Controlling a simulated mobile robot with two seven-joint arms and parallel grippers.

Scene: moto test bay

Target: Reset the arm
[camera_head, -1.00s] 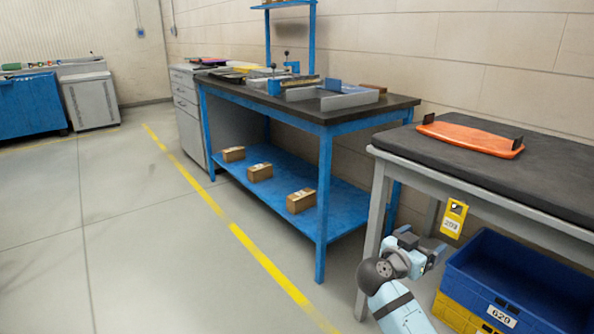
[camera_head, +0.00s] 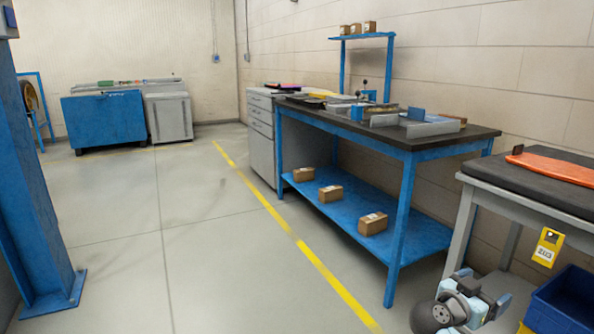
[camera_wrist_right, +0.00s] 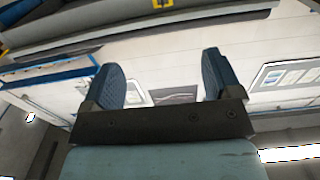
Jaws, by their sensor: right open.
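My right arm shows at the bottom right of the head view, with its gripper (camera_head: 484,290) low in front of the grey table's leg. In the right wrist view the two dark blue fingers of the right gripper (camera_wrist_right: 168,82) stand wide apart with nothing between them. My left arm and gripper are not in view.
A grey table (camera_head: 540,213) with an orange panel (camera_head: 556,168) stands close to the right gripper, above a blue crate (camera_head: 570,302). A blue workbench (camera_head: 405,215) stands behind. A blue column (camera_head: 35,190) is at left. The floor (camera_head: 190,260) between is clear.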

